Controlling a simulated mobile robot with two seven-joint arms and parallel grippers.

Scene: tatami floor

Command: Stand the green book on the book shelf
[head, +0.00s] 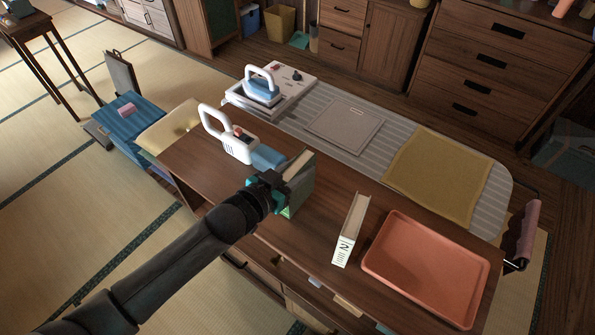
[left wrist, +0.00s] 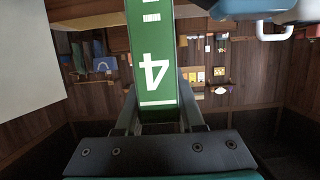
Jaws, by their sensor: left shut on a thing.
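The green book (head: 304,188) is held upright in the head view, pages at the top, above or on the brown wooden desk top; I cannot tell if it touches. My left gripper (head: 272,187) is shut on it. In the left wrist view the green spine (left wrist: 155,72), with a white 4 upside down, stands between the fingers (left wrist: 160,112). The gripper and arm hide part of the book in the head view. I cannot pick out a book shelf for certain. My right gripper is not in view.
A white book marked 2 (head: 350,229) stands to the right of the green book. A red tray (head: 378,268) lies at the desk's right end. A white-handled appliance (head: 236,147) is close behind on the left. An ironing board (head: 400,137) with cloths runs along the back.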

